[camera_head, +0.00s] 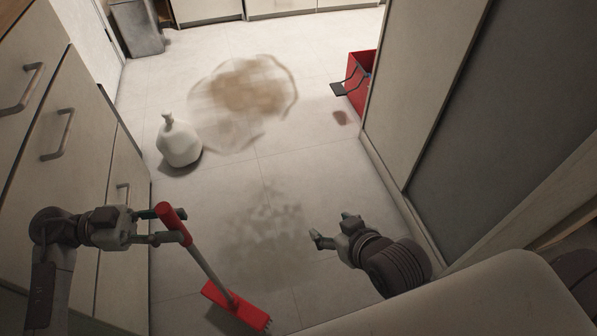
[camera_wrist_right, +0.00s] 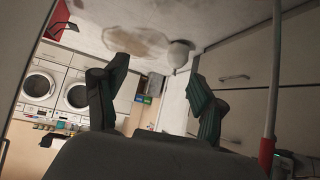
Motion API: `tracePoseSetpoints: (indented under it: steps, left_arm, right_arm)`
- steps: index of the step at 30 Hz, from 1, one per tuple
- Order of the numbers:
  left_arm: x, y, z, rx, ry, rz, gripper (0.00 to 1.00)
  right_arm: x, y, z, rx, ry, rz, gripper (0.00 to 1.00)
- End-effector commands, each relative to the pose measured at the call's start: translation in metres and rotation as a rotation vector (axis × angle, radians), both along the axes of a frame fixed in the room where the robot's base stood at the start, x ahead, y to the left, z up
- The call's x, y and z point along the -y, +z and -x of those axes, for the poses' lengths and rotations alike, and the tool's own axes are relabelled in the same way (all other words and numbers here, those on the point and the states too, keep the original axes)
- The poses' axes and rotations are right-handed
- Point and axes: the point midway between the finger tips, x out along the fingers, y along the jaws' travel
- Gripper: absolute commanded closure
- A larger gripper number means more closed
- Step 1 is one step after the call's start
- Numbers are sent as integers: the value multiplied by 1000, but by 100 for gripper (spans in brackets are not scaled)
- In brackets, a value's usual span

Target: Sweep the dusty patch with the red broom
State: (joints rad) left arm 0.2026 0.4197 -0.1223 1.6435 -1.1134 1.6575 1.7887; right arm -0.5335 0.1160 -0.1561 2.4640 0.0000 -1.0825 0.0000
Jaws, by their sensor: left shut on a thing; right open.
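The red broom (camera_head: 208,264) is held by my left gripper (camera_head: 160,226), which is shut on the red upper part of its handle. The broom tilts down to the right, and its red head is low near the floor at the bottom of the head view; I cannot tell if it touches. Part of the handle shows at the right edge of the right wrist view (camera_wrist_right: 271,100). A grey dusty patch (camera_head: 265,222) lies on the tiles in front of the broom head. A larger brown patch (camera_head: 247,90) lies farther off. My right gripper (camera_head: 330,228) is open and empty, right of the grey patch.
A tied white bag (camera_head: 179,144) stands on the floor at the left. A red box (camera_head: 358,84) with a dark flap stands at the right, near a small reddish stain (camera_head: 340,117). A grey bin (camera_head: 139,30) stands far left. Cabinets line both sides; the middle floor is clear.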

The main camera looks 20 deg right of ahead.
Motion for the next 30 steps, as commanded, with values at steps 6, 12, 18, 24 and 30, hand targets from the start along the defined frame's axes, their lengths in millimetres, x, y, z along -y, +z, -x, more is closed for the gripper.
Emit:
tracePoseSetpoints:
  steps: [6,12,18,24,30]
  left_arm:
    - [-2,14,-2,1,1,2,100]
    - [-3,23,-3,1,3,1,100]
    - [-6,41,-5,2,6,1,100]
    - [-8,53,-7,1,9,1,100]
    - [-8,51,-7,2,9,2,100]
  right_arm:
    - [12,-16,35,-203,-15,44,30]
    - [24,-26,70,-384,-30,82,30]
    - [32,-32,96,-533,-41,111,30]
    - [30,-53,87,-539,-37,111,30]
    - [30,-58,86,-538,-37,110,30]
